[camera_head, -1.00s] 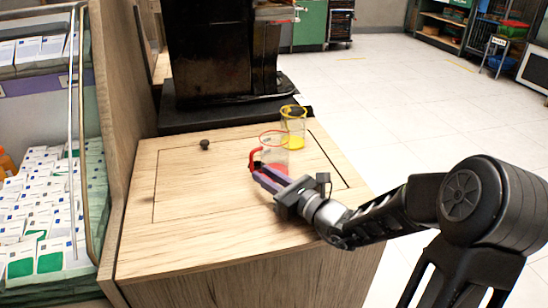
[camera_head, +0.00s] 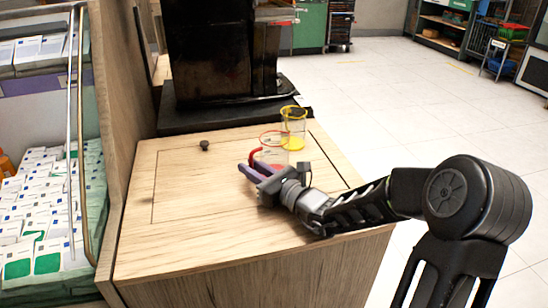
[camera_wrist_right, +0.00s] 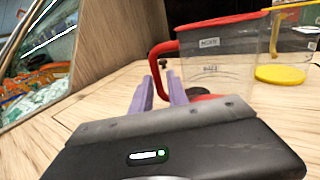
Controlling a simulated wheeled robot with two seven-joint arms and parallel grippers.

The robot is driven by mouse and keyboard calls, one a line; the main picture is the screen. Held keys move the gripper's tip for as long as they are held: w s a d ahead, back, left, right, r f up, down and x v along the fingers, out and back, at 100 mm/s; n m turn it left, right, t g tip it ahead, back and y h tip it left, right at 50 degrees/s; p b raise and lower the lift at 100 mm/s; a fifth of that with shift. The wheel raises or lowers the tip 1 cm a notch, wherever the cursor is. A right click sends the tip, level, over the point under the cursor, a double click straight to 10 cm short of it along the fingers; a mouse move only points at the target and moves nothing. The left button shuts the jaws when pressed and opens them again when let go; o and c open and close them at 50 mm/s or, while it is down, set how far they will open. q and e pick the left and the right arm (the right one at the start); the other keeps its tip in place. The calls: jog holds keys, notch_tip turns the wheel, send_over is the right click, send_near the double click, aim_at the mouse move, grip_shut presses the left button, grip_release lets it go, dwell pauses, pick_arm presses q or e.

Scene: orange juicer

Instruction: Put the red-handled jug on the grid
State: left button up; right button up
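The red-handled jug (camera_head: 273,150) is a clear jug with a red rim and base, upright on the wooden counter top. It also shows in the right wrist view (camera_wrist_right: 222,65), where its red handle (camera_wrist_right: 158,52) points left. My right gripper (camera_head: 246,168) is at the handle side of the jug. I cannot make out the grid clearly. My left gripper is out of view.
A yellow jug (camera_head: 294,128) stands close behind the red-handled one. A black machine (camera_head: 215,50) on a dark base (camera_head: 190,118) stands at the back. A small dark knob (camera_head: 205,145) is on the wooden counter (camera_head: 190,200), whose left and front are clear.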

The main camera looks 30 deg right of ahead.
grip_shut()
dwell(1.3)
